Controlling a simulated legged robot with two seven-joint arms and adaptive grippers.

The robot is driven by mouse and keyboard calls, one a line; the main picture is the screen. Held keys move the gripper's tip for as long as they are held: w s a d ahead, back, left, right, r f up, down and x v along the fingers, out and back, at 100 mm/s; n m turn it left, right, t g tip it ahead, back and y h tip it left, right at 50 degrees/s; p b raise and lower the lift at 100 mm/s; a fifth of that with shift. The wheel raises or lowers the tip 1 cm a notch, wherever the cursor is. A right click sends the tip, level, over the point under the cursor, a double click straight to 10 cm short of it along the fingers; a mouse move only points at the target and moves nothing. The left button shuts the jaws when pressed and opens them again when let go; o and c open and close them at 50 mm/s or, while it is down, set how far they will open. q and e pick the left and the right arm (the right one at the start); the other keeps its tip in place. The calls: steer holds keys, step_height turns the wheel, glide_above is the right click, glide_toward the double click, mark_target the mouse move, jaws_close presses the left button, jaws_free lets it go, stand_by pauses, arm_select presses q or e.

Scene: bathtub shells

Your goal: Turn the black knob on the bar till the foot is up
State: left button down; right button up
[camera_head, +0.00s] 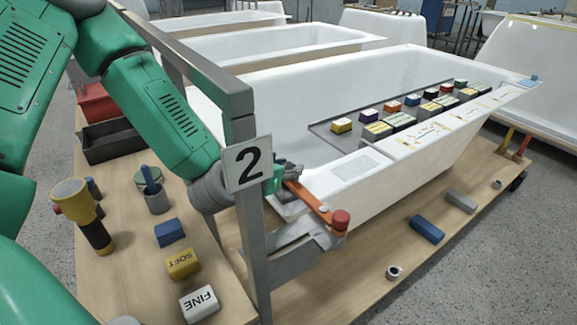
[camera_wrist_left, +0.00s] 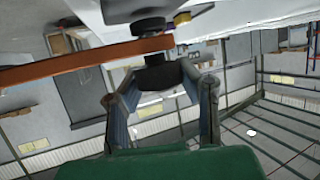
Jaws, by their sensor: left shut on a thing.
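An orange bar (camera_head: 308,200) runs from beside the sign post toward the front right and ends in a red knob (camera_head: 341,220). In the left wrist view the bar (camera_wrist_left: 85,64) crosses the picture, with a black round part (camera_wrist_left: 149,27) on its far side. My left gripper (camera_head: 284,174) is at the bar's back end, partly hidden by the post and sign. In the left wrist view its fingers close around the black knob (camera_wrist_left: 152,81) on the bar's near side. I cannot tell which part is the foot. My right gripper is not in view.
A grey post with a "2" sign (camera_head: 248,163) stands close to my left arm. A white bathtub shell (camera_head: 370,195) with several blocks on its rim tray lies behind. The wooden bench (camera_head: 135,265) at left holds blocks, a cup and a yellow-topped tool (camera_head: 82,213).

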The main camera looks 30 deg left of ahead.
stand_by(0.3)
arm_select(q)
steer(key=c, duration=1.1)
jaws_free()
steer(key=shift+a, duration=0.1)
steer(key=m+h+b, duration=0.1)
steer(key=m+h, duration=0.2)
steer(key=h, duration=0.1)
steer(key=shift+a+m+g, duration=0.1)
steer(key=shift+m+g, duration=0.2)
steer(key=m+g+h+b, duration=0.1)
steer(key=m+h+b, duration=0.1)
steer(key=h, duration=0.1)
steer(key=shift+f+m, duration=0.1)
steer(key=shift+m, duration=0.2)
steer(key=shift+n+t+y, duration=0.5)
steer(key=shift+t+y, duration=0.1)
steer(key=shift+t, duration=0.2)
steer(key=shift+s+a+r+p, duration=1.05)
steer(key=shift+s+a+p, duration=0.45)
steer(key=shift+p, duration=1)
steer(key=shift+s+a+r+p, duration=1.05)
steer(key=shift+s+a+p, duration=0.5)
steer(key=shift+p, duration=0.95)
steer(key=shift+s+a+r+p, duration=1.2)
steer(key=shift+s+p, duration=0.45)
steer(key=shift+p, duration=0.85)
